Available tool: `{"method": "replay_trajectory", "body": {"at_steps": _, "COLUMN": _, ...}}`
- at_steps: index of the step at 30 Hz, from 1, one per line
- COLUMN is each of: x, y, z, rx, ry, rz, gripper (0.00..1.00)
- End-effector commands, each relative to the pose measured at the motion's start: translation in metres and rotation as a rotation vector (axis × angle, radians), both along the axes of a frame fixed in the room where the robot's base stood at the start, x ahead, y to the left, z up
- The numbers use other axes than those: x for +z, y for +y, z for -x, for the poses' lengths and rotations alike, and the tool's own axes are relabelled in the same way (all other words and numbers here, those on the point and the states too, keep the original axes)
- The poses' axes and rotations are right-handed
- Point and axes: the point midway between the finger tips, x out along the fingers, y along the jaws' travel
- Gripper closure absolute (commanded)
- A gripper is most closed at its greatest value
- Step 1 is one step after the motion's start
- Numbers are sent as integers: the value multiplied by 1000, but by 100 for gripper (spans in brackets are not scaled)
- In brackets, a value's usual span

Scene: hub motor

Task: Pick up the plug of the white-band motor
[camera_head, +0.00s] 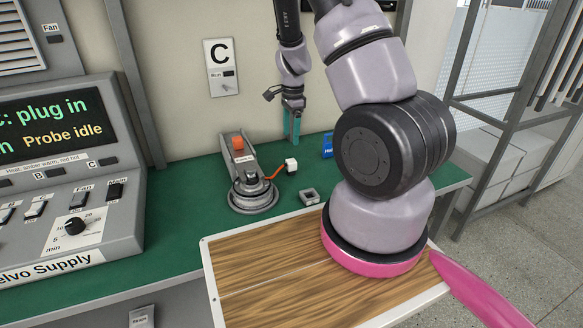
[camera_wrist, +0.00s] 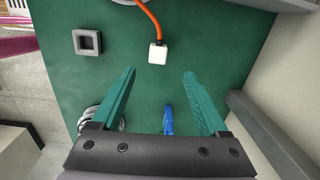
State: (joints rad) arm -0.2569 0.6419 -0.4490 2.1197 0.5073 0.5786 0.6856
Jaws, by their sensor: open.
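The motor (camera_head: 253,192) stands on the green bench, a grey round hub with a bracket and an orange block behind it. I cannot make out a white band on it. An orange cable runs from it to a small white plug (camera_head: 291,165). The plug also shows in the wrist view (camera_wrist: 157,54), just beyond and between my fingertips in the picture, touching neither. My gripper (camera_head: 292,140) has teal fingers, points down and is above the bench behind the plug. In the wrist view its jaws (camera_wrist: 159,74) are open and empty.
A grey square socket (camera_head: 309,196) lies right of the motor and shows in the wrist view (camera_wrist: 87,42). A blue object (camera_head: 327,145) lies near the wall. The control console (camera_head: 70,180) stands left. A wooden board (camera_head: 265,270) is in front. Green bench around the plug is clear.

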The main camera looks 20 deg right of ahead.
Motion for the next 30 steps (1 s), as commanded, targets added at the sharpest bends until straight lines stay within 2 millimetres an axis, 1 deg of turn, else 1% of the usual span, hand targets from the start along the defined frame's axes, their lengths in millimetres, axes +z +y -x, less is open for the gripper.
{"method": "replay_trajectory", "body": {"at_steps": 1, "x": -10, "y": -4, "z": 0, "rx": -17, "ry": 13, "rz": 13, "gripper": 22}}
{"method": "replay_trajectory", "body": {"at_steps": 4, "x": -23, "y": -8, "z": 0, "rx": -37, "ry": 23, "rz": 28, "gripper": 22}}
{"method": "replay_trajectory", "body": {"at_steps": 12, "x": -65, "y": -9, "z": 1, "rx": -46, "ry": 27, "rz": 31, "gripper": 22}}
{"method": "replay_trajectory", "body": {"at_steps": 20, "x": -86, "y": -7, "z": 1, "rx": -43, "ry": 26, "rz": 30, "gripper": 22}}
{"method": "replay_trajectory", "body": {"at_steps": 27, "x": -121, "y": -2, "z": 1, "rx": -43, "ry": 27, "rz": 30, "gripper": 22}}
{"method": "replay_trajectory", "body": {"at_steps": 30, "x": -129, "y": -2, "z": 1, "rx": -43, "ry": 25, "rz": 30, "gripper": 22}}
